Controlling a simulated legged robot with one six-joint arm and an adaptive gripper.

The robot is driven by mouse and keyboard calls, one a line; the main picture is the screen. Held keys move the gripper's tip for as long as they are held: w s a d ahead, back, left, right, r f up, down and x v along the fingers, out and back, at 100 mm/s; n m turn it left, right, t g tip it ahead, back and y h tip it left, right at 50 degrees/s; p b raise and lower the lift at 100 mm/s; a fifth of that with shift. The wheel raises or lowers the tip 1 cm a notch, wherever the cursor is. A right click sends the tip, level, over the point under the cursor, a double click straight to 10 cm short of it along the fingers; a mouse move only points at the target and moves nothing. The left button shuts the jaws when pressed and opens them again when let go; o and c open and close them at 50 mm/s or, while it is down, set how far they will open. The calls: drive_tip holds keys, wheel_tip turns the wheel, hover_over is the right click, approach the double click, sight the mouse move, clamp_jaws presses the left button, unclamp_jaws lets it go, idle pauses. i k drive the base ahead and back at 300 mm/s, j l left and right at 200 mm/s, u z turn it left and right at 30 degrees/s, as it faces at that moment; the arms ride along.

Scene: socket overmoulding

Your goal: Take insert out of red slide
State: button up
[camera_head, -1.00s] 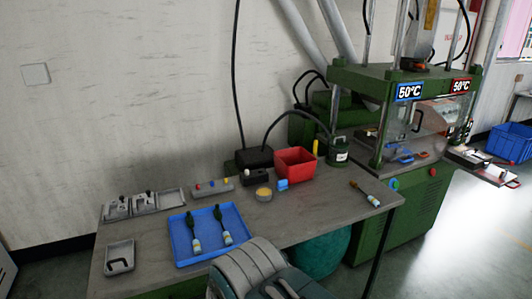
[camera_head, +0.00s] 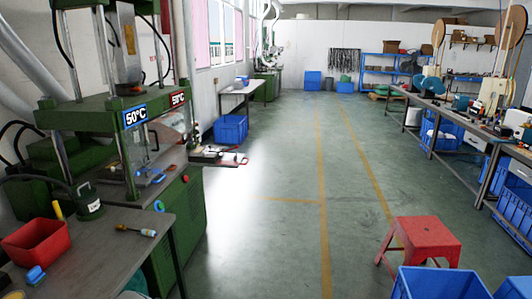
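The green press (camera_head: 105,140) stands at the left with a blue 50°C sign (camera_head: 135,114) and a red 50°C sign (camera_head: 178,99). A flat metal slide (camera_head: 212,154) juts out from the press on the side of the red sign. It has small red parts (camera_head: 243,160) at its outer end. It is too small to tell whether an insert lies in it. A blue-handled part (camera_head: 150,176) sits on the press bed nearer me. My gripper is not in view.
A grey table (camera_head: 100,245) in front of the press holds a red bin (camera_head: 36,242) and a brush-like tool (camera_head: 136,230). A blue crate (camera_head: 230,129) stands beyond the slide. The floor right of the press is open. A red stool (camera_head: 424,242) stands at the lower right.

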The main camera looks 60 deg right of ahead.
sight(207, 151)
drive_tip(key=z, duration=1.55)
drive_tip(key=i+z, duration=0.3)
drive_tip(key=i, duration=1.4)
drive_tip(key=i+u, duration=0.1)
drive_tip(key=i, duration=0.65)
drive_tip(key=i+l+u, duration=0.1)
drive_tip(key=i, duration=0.6)
drive_tip(key=i+l+u, duration=0.2)
drive_tip(key=i, duration=0.2)
drive_tip(key=i+l+u, duration=0.2)
drive_tip(key=i, duration=0.2)
